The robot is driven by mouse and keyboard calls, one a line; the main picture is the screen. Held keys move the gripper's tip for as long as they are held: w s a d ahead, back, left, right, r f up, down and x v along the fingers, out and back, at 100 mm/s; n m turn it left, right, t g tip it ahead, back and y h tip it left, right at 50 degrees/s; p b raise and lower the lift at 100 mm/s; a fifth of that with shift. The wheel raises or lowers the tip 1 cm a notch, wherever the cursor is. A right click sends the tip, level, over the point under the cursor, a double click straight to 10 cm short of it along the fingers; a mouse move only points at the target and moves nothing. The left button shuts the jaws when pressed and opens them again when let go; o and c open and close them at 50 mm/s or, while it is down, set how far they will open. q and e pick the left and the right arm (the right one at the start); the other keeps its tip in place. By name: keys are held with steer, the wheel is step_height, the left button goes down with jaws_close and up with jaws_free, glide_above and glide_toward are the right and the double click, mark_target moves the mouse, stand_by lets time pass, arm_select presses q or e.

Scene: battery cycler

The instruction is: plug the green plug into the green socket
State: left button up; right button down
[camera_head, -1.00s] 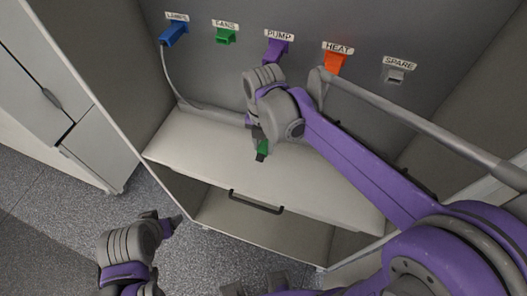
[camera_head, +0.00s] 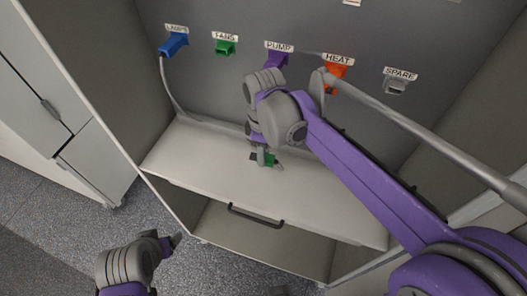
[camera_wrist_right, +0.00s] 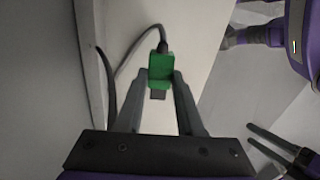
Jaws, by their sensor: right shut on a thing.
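The green plug (camera_head: 269,160) is held in my right gripper (camera_head: 262,157), low over the shelf. In the right wrist view the green plug (camera_wrist_right: 161,68) sits between the two fingertips of my right gripper (camera_wrist_right: 160,82), its dark cable leaving at the far end. I cannot tell whether it touches the shelf. The green socket (camera_head: 224,47) is under the FANS label on the back panel, up and left of the plug, with nothing in it. My left gripper (camera_head: 172,242) is at lower left, in front of the cabinet; its finger opening is unclear.
A blue connector (camera_head: 173,44), a purple socket (camera_head: 276,60), an orange socket (camera_head: 335,71) and a grey socket (camera_head: 396,87) line the panel. A grey cable (camera_head: 166,85) hangs from the blue one to the shelf (camera_head: 200,155). A drawer handle (camera_head: 256,216) is below.

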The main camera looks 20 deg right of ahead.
steer(key=m, duration=0.4)
steer(key=shift+f+m, duration=0.3)
steer(key=shift+f, duration=0.05)
steer(key=m, duration=0.4)
steer(key=shift+f+b, duration=0.3)
steer(key=shift+b, duration=0.1)
steer(key=m, duration=0.5)
steer(key=shift+w+f+m, duration=0.1)
steer(key=shift+f+m, duration=0.25)
steer(key=shift+m, duration=0.05)
steer(key=m, duration=0.4)
steer(key=shift+d+f+b, duration=0.1)
steer(key=shift+f+b, duration=0.2)
steer(key=shift+b, duration=0.1)
steer(key=shift+f+b, duration=1.65)
steer(key=shift+f, duration=0.65)
steer(key=shift+c, duration=2.3)
jaws_free()
steer(key=shift+r, duration=0.1)
